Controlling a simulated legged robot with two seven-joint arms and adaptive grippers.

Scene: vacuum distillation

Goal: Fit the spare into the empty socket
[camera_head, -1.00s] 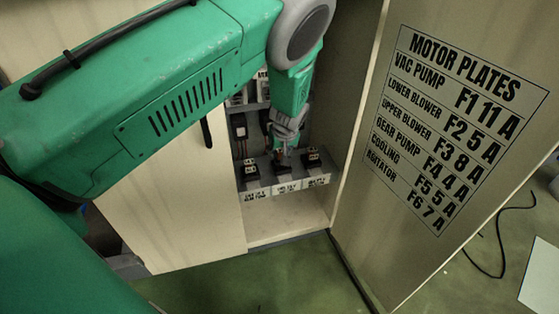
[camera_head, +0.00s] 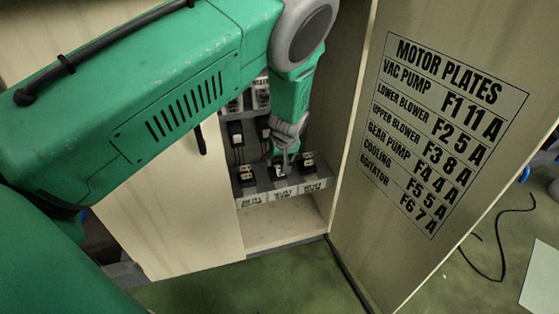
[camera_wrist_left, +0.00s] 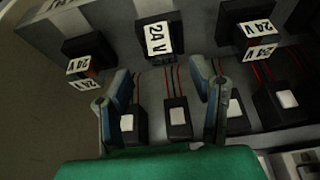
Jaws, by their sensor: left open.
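My left gripper (camera_head: 283,150) reaches down into an open cabinet, just above the middle of a grey shelf block (camera_head: 277,190) with labelled front plates. Black parts stand on this block: one at the left (camera_head: 246,173), one at the right (camera_head: 307,160) and one below my gripper (camera_head: 280,170). In the left wrist view my gripper (camera_wrist_left: 165,105) is open, its two fingers spread around a black block with a white face (camera_wrist_left: 177,114); I cannot tell whether they touch it. Several black blocks with "24 V" labels (camera_wrist_left: 158,38) show beyond. I cannot tell which is the spare or where an empty socket is.
An open cabinet door (camera_head: 440,140) at the right carries a "MOTOR PLATES" list. A pale panel (camera_head: 175,215) stands at the left of the opening. Red wires (camera_wrist_left: 170,77) run between the blocks. Green floor (camera_head: 260,280) lies in front, with a black cable (camera_head: 500,240) at the right.

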